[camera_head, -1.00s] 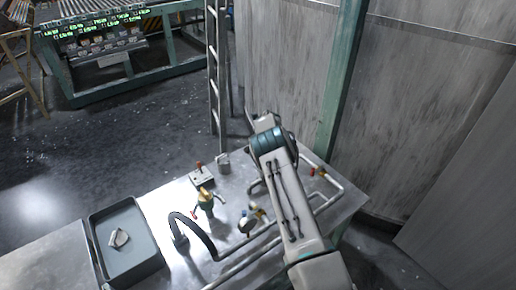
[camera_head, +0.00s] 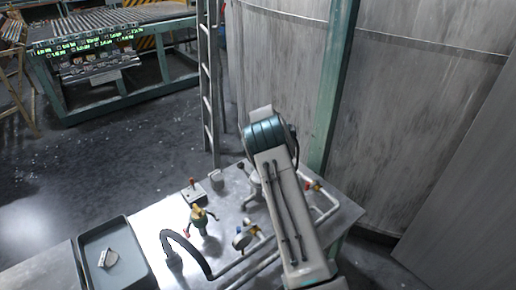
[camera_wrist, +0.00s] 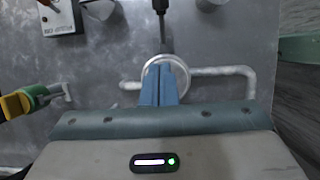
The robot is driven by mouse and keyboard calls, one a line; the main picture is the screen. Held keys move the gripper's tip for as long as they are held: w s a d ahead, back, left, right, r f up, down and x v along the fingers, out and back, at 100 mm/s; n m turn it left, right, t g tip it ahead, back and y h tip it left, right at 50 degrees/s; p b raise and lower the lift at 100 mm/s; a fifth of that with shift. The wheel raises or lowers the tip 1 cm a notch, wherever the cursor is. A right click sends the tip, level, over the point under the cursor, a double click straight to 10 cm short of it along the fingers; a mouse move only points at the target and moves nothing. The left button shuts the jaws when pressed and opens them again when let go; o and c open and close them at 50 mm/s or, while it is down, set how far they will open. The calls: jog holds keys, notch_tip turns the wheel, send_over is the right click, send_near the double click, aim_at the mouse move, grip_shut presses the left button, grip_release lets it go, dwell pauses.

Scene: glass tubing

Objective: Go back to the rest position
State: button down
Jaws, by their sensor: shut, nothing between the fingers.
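My gripper (camera_wrist: 160,84) shows in the wrist view with its two blue-grey fingers together and nothing between them. It points down over the metal bench (camera_wrist: 105,88), in front of a round pale ring (camera_wrist: 152,66) joined to a light pipe (camera_wrist: 225,71). I cannot tell the gap between the fingertips and the ring. In the head view my arm reaches over the right part of the bench (camera_head: 150,220) and hides the gripper.
On the bench stand a lever box (camera_head: 194,194), a green and yellow valve (camera_head: 200,220), a gauge (camera_head: 240,240) and a bent black hose (camera_head: 184,243). A grey tray (camera_head: 85,270) holds a small pale piece (camera_head: 108,258). A ladder (camera_head: 207,100) and large tank (camera_head: 280,70) stand behind.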

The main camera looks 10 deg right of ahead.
jog(key=s+r+n, duration=1.4)
jog(key=s+r, duration=0.9)
jog(key=s+a+n+h, duration=0.2)
jog(key=s+n, duration=1.5)
jog(key=s, duration=1)
jog(key=shift+g, duration=0.4)
jog(key=shift+a, duration=0.15)
